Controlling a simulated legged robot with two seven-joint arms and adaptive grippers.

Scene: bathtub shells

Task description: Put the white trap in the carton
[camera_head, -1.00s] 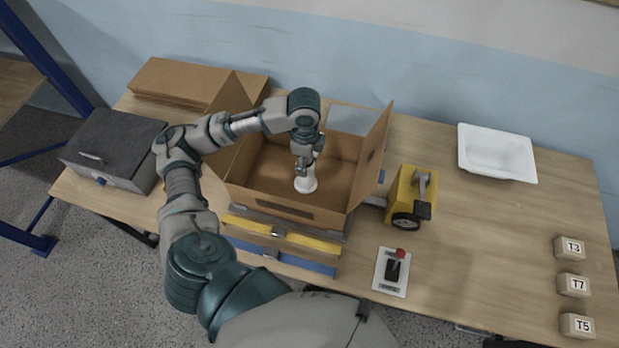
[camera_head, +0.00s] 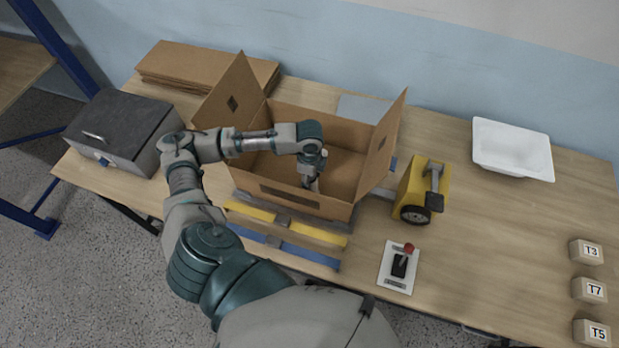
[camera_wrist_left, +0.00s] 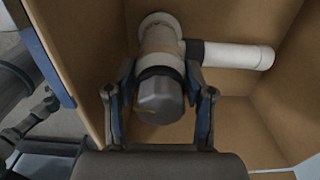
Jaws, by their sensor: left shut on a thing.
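The white trap (camera_wrist_left: 225,54) shows in the left wrist view as white pipe pieces with a dark grey cap, inside the carton. My left gripper (camera_wrist_left: 160,100) is shut on it, one finger on each side of the capped part. In the head view the left gripper (camera_head: 311,183) is down inside the open carton (camera_head: 285,121), near its front wall, and mostly hides the trap. Whether the trap touches the carton floor I cannot tell. My right gripper is not in view.
The carton's flaps stand up at left and right. A yellow tape machine (camera_head: 425,190) stands to its right, with a red-knobbed switch (camera_head: 400,265) in front. A white basin (camera_head: 512,148), labelled blocks (camera_head: 590,290) and a grey box (camera_head: 122,130) stand farther out.

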